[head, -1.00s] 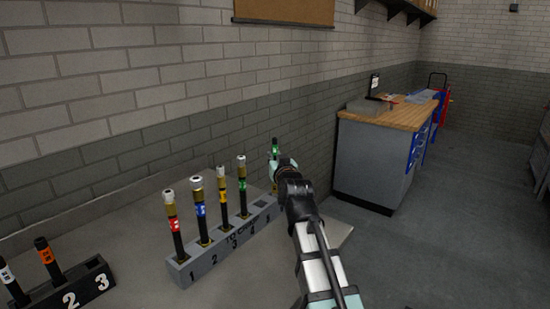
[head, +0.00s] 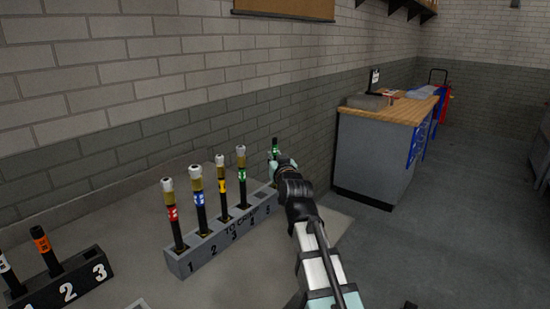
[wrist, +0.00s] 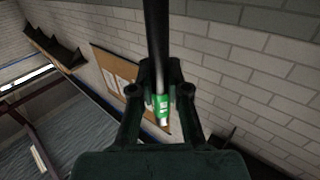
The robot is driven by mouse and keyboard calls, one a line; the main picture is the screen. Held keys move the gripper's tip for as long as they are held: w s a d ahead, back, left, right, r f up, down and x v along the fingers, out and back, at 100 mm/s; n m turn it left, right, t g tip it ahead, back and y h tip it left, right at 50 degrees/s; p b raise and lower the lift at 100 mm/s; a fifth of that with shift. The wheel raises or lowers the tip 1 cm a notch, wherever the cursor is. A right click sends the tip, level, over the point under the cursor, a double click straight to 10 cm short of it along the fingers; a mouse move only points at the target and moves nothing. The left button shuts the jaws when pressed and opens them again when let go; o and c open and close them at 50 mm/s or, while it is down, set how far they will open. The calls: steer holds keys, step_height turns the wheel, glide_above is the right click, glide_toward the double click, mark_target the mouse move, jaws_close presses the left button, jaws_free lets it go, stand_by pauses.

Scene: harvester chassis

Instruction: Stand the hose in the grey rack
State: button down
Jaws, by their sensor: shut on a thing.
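The hose (wrist: 158,35) is black with a green band, and my gripper (wrist: 158,78) is shut on it in the wrist view. In the head view, only the hose's green-banded end (head: 275,145) shows above my gripper (head: 276,158). The rest of the hose is hidden behind my gripper and arm. The grey rack (head: 210,250) stands on the bench with numbered slots. Hoses with red, blue, yellow and green bands stand in slots 1 to 4. Slot 5 (head: 264,197) looks empty, and my gripper is above and beyond that end.
A black numbered rack (head: 85,278) with dark hoses stands at the lower left. The brick wall (head: 120,130) runs behind the bench (head: 130,230). A wood-topped cabinet (head: 370,160) stands farther back, with open floor beside it.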

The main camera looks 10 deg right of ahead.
steer(key=shift+f+b, duration=0.35)
steer(key=shift+f, duration=0.2)
steer(key=c, duration=1.1)
jaws_free()
steer(key=s, duration=0.7)
steer(key=shift+s+d, duration=0.15)
steer(key=shift+s, duration=0.15)
